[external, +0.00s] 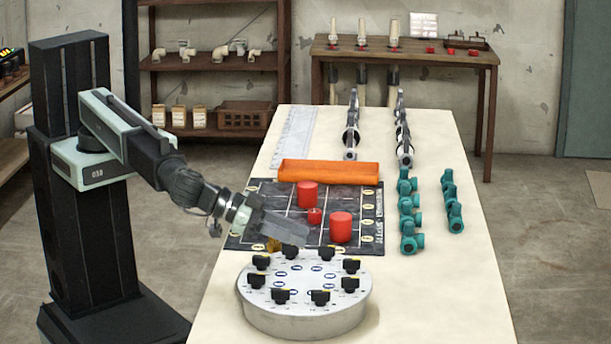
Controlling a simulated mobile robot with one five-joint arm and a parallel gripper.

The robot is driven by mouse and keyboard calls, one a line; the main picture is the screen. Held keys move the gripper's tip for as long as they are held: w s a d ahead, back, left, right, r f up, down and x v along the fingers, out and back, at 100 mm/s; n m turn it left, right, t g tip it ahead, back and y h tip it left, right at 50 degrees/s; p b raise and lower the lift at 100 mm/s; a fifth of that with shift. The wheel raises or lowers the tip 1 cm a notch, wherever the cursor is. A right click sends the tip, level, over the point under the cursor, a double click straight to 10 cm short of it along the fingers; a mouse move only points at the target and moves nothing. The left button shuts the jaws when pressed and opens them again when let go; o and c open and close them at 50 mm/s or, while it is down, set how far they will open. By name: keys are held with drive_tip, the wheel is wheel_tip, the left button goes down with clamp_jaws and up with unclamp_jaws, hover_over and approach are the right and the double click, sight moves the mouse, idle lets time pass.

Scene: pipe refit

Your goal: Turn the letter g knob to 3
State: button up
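A round grey knob panel (306,319) sits at the near end of the long table. Several black knobs with small yellow marks stand in a ring on its top, such as a front one (280,296) and a right one (350,284). Blue oval labels lie inside the ring, and the letters and numbers are too small to read, so I cannot tell which knob is g. My gripper (290,232) hangs above and just behind the back knobs, apart from them as far as I can see. Whether its fingers are open or shut is unclear.
Behind the panel lies a dark board (372,216) with red cylinders (341,228) and a small brass-coloured piece (273,245). Teal fittings (412,236) stand at right, with grey valve-like parts (351,135) farther back. The table's front right is clear.

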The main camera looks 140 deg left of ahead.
sight(326, 246)
drive_tip(key=b+x, duration=0.2)
drive_tip(key=x, duration=0.5)
drive_tip(key=shift+w+a+f+b, duration=0.15)
drive_tip(key=shift+f+b, duration=0.05)
drive_tip(key=shift+b, duration=0.2)
clamp_jaws()
